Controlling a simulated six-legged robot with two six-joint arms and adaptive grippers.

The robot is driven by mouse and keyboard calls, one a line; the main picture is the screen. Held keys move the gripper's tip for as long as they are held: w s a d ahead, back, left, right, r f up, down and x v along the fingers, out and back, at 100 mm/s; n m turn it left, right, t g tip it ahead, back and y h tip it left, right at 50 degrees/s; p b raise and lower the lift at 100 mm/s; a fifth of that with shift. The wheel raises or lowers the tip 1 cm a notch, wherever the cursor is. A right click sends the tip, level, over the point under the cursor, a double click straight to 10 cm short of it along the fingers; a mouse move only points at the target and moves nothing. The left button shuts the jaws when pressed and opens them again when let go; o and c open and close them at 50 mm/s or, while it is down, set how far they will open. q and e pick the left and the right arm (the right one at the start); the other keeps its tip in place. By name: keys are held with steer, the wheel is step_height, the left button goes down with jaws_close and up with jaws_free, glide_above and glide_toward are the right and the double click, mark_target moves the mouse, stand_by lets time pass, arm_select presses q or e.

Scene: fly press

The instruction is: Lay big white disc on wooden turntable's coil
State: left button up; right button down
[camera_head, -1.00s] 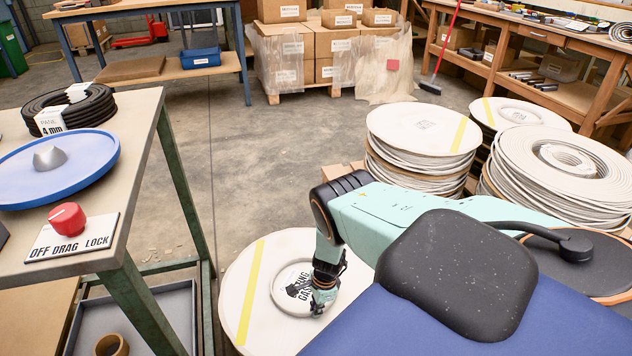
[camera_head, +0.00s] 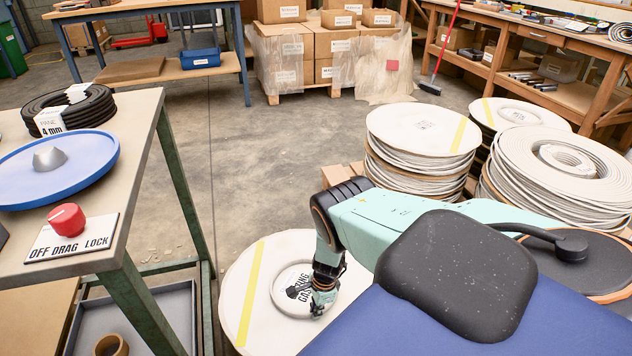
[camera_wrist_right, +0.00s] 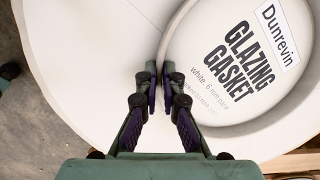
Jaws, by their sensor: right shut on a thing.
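The big white disc (camera_head: 245,317) lies low at the bottom centre in the head view, with a yellow stripe and a raised round hub printed "GLAZING GASKET". It also fills much of the right wrist view (camera_wrist_right: 95,45). My right gripper (camera_head: 321,303) is at the hub. In the right wrist view its fingers (camera_wrist_right: 158,82) are closed together on the hub's rim. What lies under the disc is hidden. A bare white coil (camera_head: 520,160) tops a stack at the right. I cannot make out a wooden turntable. My left gripper is out of view.
A disc-topped stack (camera_head: 415,130) and another (camera_head: 515,112) stand beside the coil stack. A bench at the left holds a blue turntable (camera_head: 95,165), black coils (camera_head: 85,105) and a red knob (camera_head: 67,219). The floor (camera_head: 270,150) in the middle is clear.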

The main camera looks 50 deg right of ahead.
steer(key=shift+f, duration=0.35)
stand_by(0.4)
steer(key=c, duration=1.4)
jaws_free()
steer(key=shift+c, duration=0.2)
steer(key=o, duration=0.5)
steer(key=shift+r+p, duration=2.8)
steer(key=shift+r, duration=0.7)
